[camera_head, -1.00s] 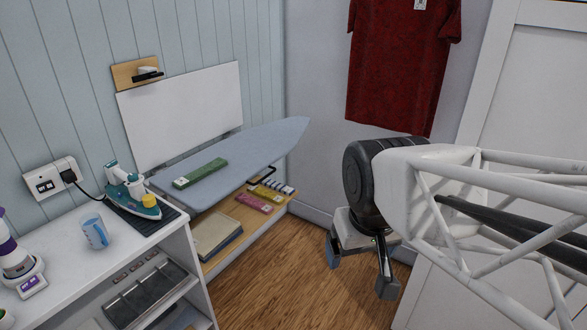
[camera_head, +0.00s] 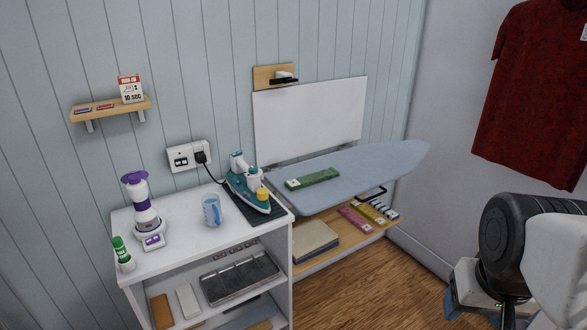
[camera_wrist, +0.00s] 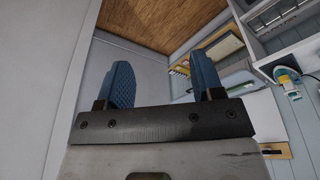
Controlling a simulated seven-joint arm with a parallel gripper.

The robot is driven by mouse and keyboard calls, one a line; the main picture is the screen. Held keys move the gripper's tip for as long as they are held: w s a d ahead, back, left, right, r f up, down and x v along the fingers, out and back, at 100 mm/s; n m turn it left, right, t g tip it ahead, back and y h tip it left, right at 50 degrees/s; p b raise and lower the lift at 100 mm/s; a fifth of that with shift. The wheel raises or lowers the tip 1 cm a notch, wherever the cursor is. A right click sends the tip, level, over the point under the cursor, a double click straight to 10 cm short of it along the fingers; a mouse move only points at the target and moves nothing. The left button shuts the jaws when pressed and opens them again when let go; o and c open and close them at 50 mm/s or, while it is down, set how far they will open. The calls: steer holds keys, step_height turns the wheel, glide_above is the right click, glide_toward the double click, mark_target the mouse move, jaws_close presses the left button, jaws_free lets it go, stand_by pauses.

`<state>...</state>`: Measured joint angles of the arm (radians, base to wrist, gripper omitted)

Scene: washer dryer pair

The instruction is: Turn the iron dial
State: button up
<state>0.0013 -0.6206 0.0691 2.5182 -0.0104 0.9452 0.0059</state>
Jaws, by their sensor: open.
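The teal and white iron (camera_head: 248,184) rests on a dark ribbed mat (camera_head: 262,212) at the right end of the white cabinet top. Its yellow dial (camera_head: 262,194) faces the front right. The iron also shows at the right edge of the wrist view (camera_wrist: 290,80). My gripper (camera_wrist: 160,84) is open and empty, with its two blue padded fingers apart. In the head view my gripper is at the lower right, partly cut off by the frame, well away from the iron.
A blue mug (camera_head: 212,211) stands left of the iron, and a purple and white device (camera_head: 146,210) further left. The iron's cord runs to a wall socket (camera_head: 189,155). A blue ironing board (camera_head: 345,172) juts out to the right. The wooden floor (camera_head: 345,275) between is open.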

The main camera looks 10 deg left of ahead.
steer(key=w+a+r+n, duration=0.3)
steer(key=w+a+r, duration=0.1)
steer(key=w, duration=0.5)
steer(key=w+a+r+n, duration=0.2)
steer(key=w+a+r, duration=0.15)
steer(key=w, duration=0.55)
steer(key=n+g, duration=0.3)
steer(key=n, duration=1)
glide_above(253, 168)
steer(key=f, duration=0.9)
steer(key=shift+d+f, duration=0.25)
steer(key=shift+f, duration=0.15)
steer(key=shift+a+f, duration=0.15)
steer(key=shift+a, duration=0.15)
steer(key=shift+f, duration=3.9)
steer(key=shift+c, duration=0.2)
